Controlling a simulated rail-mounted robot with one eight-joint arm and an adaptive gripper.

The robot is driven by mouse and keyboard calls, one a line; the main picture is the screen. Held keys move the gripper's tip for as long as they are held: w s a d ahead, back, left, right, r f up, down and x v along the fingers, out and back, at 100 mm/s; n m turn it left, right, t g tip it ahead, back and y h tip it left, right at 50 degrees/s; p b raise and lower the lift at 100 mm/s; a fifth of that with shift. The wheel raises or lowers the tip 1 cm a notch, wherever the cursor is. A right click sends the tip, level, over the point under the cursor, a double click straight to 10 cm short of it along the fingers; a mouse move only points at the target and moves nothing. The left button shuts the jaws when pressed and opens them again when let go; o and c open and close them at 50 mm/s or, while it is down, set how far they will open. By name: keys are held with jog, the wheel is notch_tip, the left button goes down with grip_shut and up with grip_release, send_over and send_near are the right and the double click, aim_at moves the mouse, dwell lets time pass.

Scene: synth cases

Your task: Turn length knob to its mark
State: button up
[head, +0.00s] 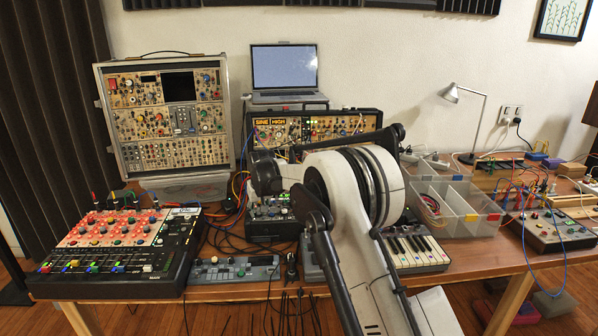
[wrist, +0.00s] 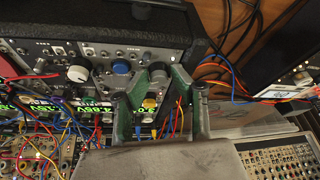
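In the wrist view my gripper (wrist: 160,76) has its two green fingers spread apart. The fingertips are close to a modular panel, either side of a dark grey knob (wrist: 158,71). Whether they touch it is unclear. A blue knob (wrist: 121,67) and a white knob (wrist: 77,73) are to its left, and a yellow knob (wrist: 149,103) is lower, between the fingers. I cannot read which knob is labelled length, and no mark is clear. In the head view my arm hides the gripper, in front of the black synth case (head: 262,121).
Patch cables (wrist: 230,65) hang right of the fingers, and more cross the lower left. Green displays (wrist: 95,108) sit below the knobs. In the head view a laptop (head: 284,68), a mixer (head: 118,245), a clear divided bin (head: 460,222) and a keyboard (head: 420,250) crowd the table.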

jog(key=n, duration=0.2)
jog(key=n+g+y+p, duration=0.1)
jog(key=n, duration=0.2)
jog(key=shift+w+d+r+y, duration=0.1)
jog(key=shift+d+y, duration=0.05)
jog(key=shift+y, duration=0.15)
jog(key=p+v, duration=0.1)
jog(key=v, duration=1.3)
jog(key=s+d+r+m, duration=0.1)
jog(key=s+d+r, duration=0.3)
jog(key=s, duration=0.3)
jog(key=s+d+r+m+t, duration=0.1)
jog(key=s+d+r, duration=0.4)
jog(key=s+r, duration=0.1)
jog(key=shift+s+m, duration=0.3)
jog(key=shift+s, duration=0.45)
jog(key=shift+d, duration=0.1)
